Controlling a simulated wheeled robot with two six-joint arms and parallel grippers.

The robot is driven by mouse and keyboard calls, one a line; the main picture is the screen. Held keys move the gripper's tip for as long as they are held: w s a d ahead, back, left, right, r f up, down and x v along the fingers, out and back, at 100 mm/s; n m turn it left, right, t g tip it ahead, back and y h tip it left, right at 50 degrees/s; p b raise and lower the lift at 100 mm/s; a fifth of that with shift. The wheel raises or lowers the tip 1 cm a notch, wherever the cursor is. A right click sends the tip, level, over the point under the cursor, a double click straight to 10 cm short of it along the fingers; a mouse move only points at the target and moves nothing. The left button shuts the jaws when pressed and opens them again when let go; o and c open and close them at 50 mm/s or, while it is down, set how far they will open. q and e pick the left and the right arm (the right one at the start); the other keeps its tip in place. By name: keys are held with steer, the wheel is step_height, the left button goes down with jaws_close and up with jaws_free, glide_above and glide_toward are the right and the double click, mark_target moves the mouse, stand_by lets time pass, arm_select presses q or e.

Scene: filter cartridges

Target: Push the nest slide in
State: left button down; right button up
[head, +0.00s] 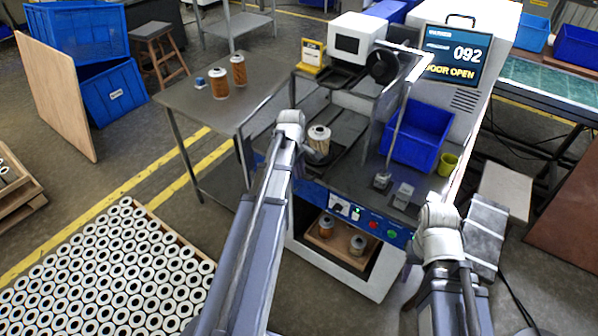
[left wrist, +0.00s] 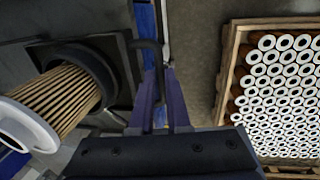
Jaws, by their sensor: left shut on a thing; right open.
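The nest slide (head: 318,157) is a dark plate with a round socket on the machine's deck. A pleated filter cartridge with a white end cap (head: 319,137) stands in it; it also shows in the left wrist view (left wrist: 62,98). My left gripper (left wrist: 162,85) is shut on the slide's dark bar handle (left wrist: 146,44), at the front of the nest. In the head view my left arm hides the fingers and handle. My right gripper (head: 440,213) is open and empty over the machine's front right corner; its fingers are hard to make out.
A blue bin (head: 417,137) stands on the deck's right. Two cartridges (head: 219,84) stand on the side table, and others sit in the lower compartment. A crate of many cartridges (head: 105,270) lies at the left.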

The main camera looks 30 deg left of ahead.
mark_target(319, 132)
arm_select(q)
steer(key=w, duration=0.8)
steer(key=w+d, duration=0.1)
steer(key=w, duration=0.3)
steer(key=shift+w, duration=0.3)
steer(key=shift+s, duration=0.15)
steer(key=c, duration=0.9)
jaws_free()
steer(key=r+p, duration=0.2)
steer(key=s+r+p, duration=0.1)
steer(key=r+p, duration=0.4)
steer(key=shift+s+r+p, duration=0.2)
steer(key=shift+r+p, duration=0.15)
steer(key=shift+r, duration=0.05)
steer(key=shift+a+f, duration=0.1)
